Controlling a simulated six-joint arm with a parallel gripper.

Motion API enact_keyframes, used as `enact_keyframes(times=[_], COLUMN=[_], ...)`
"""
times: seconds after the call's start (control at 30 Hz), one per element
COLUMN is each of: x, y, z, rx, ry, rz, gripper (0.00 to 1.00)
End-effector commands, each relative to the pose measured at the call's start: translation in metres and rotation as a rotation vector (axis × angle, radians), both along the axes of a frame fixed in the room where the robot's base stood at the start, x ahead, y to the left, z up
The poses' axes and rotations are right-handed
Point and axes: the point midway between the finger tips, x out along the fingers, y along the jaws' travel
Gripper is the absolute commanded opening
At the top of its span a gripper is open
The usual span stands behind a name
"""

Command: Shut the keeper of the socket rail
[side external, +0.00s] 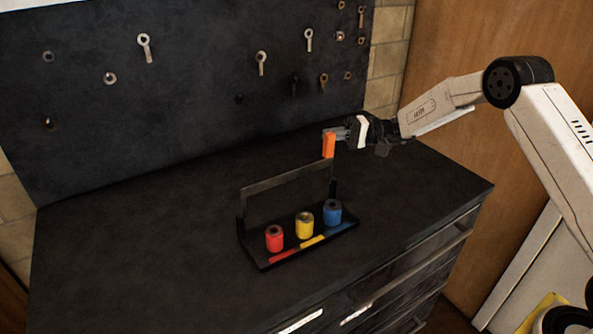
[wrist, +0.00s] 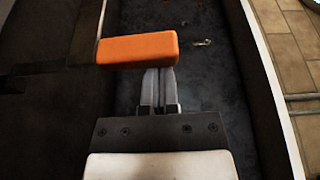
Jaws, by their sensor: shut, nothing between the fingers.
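The socket rail (side external: 283,259) is a black tray on the dark bench top. It holds a red socket (side external: 274,239), a yellow socket (side external: 304,226) and a blue socket (side external: 332,212), all upright. Its keeper (side external: 285,178) is a dark bar standing raised above the sockets, with an orange tab (side external: 328,145) at its right end. My gripper (side external: 340,134) is shut and empty, with its fingertips right at the orange tab. In the wrist view the tab (wrist: 138,48) lies across the ends of my closed fingers (wrist: 158,76). I cannot tell whether they touch.
A dark pegboard (side external: 180,90) with several hanging wrenches and rings stands behind the bench. The bench top (side external: 120,250) is clear left of the rail. Drawers with handles (side external: 410,270) are below the front edge.

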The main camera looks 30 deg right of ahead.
Motion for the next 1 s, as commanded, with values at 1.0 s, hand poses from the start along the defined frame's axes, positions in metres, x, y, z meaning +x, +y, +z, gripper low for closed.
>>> enact_keyframes(times=[1.0], x=[-0.087], y=[0.0], z=[-0.02], rx=[0.001], ry=[-0.365], rz=[-0.001], gripper=[0.0])
